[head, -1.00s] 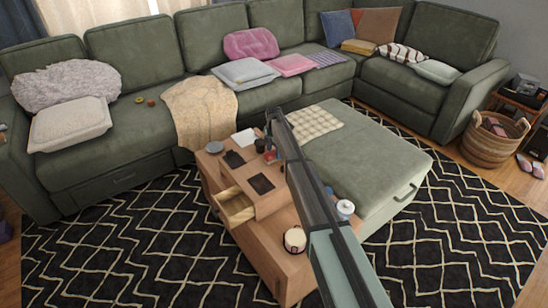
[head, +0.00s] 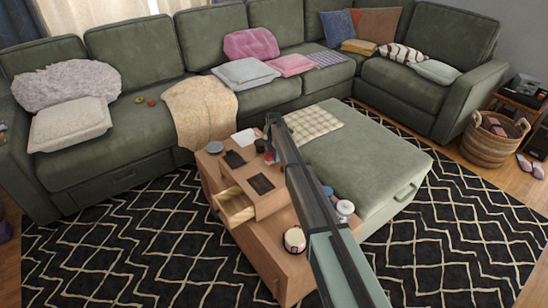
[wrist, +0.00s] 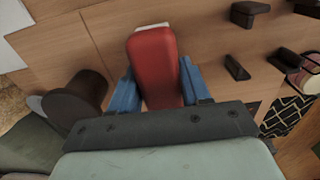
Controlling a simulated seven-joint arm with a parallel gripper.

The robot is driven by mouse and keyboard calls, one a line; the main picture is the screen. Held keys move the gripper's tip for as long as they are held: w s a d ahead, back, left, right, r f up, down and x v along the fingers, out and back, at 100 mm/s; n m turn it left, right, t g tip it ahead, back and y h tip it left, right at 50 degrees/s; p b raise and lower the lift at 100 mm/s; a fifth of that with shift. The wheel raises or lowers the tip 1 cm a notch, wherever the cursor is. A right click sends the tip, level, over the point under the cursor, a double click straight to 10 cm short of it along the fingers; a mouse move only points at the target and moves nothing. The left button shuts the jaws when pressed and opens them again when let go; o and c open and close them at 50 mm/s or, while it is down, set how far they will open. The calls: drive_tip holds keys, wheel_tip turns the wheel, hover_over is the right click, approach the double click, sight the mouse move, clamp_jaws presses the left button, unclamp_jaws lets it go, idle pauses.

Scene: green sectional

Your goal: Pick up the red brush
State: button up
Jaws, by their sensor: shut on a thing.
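The red brush (wrist: 155,65) shows in the wrist view as a rounded red body with a pale end at the top. My gripper (wrist: 158,82) has its blue fingers on either side of it, shut on it. The brush is over or on the wooden table; I cannot tell whether it touches the top. In the head view my arm reaches over the table (head: 262,245), and the gripper and brush at its far end are mostly hidden.
A dark round cup (wrist: 78,103) stands close left of the brush in the wrist view. An open drawer (head: 236,207), a round white-topped container (head: 294,239) and a white jar (head: 344,209) are at the table. The green ottoman (head: 365,165) adjoins it on the right.

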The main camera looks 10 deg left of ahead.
drive_tip(key=shift+c, duration=0.6)
wheel_tip(320, 180, up, 10)
